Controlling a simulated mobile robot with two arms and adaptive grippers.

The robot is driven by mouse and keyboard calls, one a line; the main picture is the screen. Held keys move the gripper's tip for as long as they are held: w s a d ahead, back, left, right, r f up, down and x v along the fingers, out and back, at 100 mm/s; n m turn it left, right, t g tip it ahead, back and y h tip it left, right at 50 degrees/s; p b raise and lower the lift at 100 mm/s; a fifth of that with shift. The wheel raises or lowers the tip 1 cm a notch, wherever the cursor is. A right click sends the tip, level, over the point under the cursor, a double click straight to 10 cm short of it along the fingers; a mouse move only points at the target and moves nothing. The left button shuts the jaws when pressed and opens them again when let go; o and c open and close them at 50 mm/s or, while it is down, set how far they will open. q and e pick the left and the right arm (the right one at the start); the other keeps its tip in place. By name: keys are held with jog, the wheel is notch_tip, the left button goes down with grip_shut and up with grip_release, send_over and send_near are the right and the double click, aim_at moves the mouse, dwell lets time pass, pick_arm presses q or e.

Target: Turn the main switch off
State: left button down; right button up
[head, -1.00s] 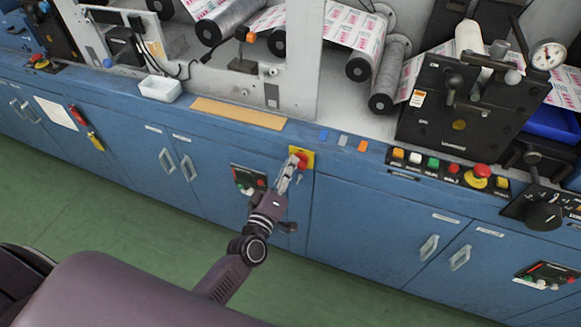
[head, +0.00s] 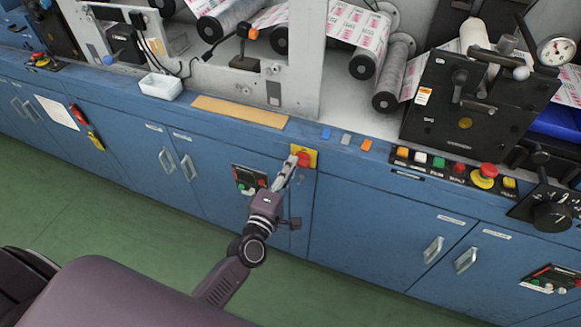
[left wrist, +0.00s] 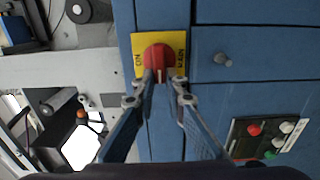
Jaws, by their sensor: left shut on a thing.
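The main switch is a red rotary knob (left wrist: 158,57) on a yellow plate (left wrist: 180,42) fixed to the blue cabinet front. The plate bears the words "ON" and "MAIN" in the left wrist view. In the head view the red knob (head: 304,159) shows just below the cabinet's top edge. My left gripper (head: 292,160) reaches up to it; in the left wrist view its fingertips (left wrist: 159,82) are closed on the knob, one on each side of its grip. The knob's lower part is partly hidden by the fingers. My right gripper is not in view.
A small control panel with buttons (head: 249,180) sits left of the switch. A key or small knob (left wrist: 223,60) sticks out beside the plate in the left wrist view. A button row with a red emergency stop (head: 488,170) lies at the right. Green floor is clear in front.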

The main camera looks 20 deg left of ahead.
pick_arm(q)
jog(key=shift+f, duration=0.1)
jog(key=c, duration=2)
grip_release()
jog(key=shift+o, duration=0.2)
jog(key=s, duration=1.2)
jog(key=shift+a, duration=0.2)
